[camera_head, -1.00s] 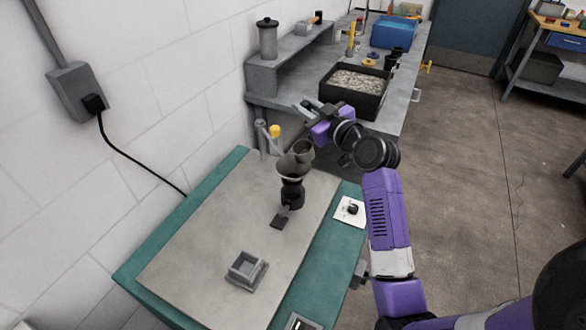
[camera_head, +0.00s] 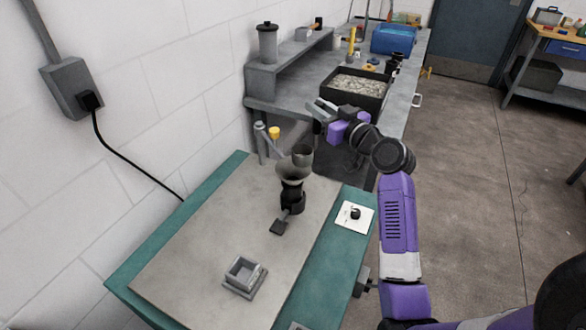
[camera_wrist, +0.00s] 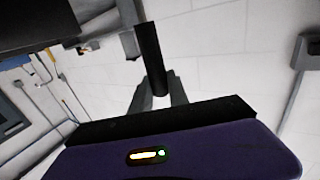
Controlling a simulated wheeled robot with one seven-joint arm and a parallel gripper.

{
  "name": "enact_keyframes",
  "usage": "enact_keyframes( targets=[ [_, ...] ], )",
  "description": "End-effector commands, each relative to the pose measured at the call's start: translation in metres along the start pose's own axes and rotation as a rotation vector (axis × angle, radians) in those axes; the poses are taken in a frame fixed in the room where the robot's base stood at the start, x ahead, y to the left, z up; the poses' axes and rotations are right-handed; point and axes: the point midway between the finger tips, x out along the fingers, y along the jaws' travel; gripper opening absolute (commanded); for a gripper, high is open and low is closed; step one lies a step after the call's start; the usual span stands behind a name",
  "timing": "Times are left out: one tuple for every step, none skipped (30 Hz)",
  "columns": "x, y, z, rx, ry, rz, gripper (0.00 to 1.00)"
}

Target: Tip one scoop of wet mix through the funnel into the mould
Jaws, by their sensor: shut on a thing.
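My gripper (camera_head: 321,110) is raised past the far end of the near table, in front of the black tray. In the wrist view its grey fingers are shut on a dark rod-like handle (camera_wrist: 151,58), apparently the scoop's; I cannot tell whether its bowl holds mix. A grey funnel (camera_head: 292,174) sits mouth up on a black holder (camera_head: 292,198) on the near table; my gripper is beyond it, apart. A grey cup-like piece (camera_head: 302,154) shows just behind the funnel. A small square grey open box (camera_head: 243,276), possibly the mould, stands nearer the front.
The black tray (camera_head: 372,101) of pale lumpy material stands on the far bench, with a blue bin (camera_head: 393,40) behind. Upright posts (camera_head: 262,143), one yellow-topped, stand at the near table's far edge. A white plate with a black knob (camera_head: 355,213) is at right. The table's left side is clear.

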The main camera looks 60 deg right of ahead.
Motion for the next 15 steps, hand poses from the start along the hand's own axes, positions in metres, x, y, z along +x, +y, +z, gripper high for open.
enact_keyframes(
  targets=[
    [0.0, 0.0, -0.003, 0.0, 0.001, 0.0, 0.0],
    [0.0, 0.0, -0.005, -0.001, 0.002, 0.0, 0.0],
    [0.0, 0.0, -0.007, -0.001, 0.002, 0.0, 0.0],
    [0.0, 0.0, -0.01, -0.001, 0.002, 0.0, 0.0],
    [0.0, 0.0, -0.012, -0.001, 0.002, 0.0, 0.0],
    [0.0, 0.0, -0.016, -0.001, 0.002, 0.0, 0.0],
    [0.0, 0.0, -0.019, -0.002, 0.002, 0.001, 0.0],
    [0.0, 0.0, -0.022, -0.001, 0.002, 0.001, 0.0],
    [0.0, 0.0, -0.025, -0.001, 0.001, 0.001, 0.0],
    [0.0, 0.0, -0.028, -0.001, 0.001, 0.001, 0.0],
    [0.0, 0.0, -0.031, -0.001, 0.001, 0.0, 0.0],
    [0.0, 0.0, -0.035, -0.001, 0.001, 0.0, 0.0],
    [0.0, 0.0, -0.037, -0.001, 0.001, 0.0, 0.0],
    [0.0, 0.0, -0.04, -0.001, 0.002, 0.0, 0.0],
    [0.0, 0.0, -0.044, -0.001, 0.002, 0.0, 0.0]
  ],
)
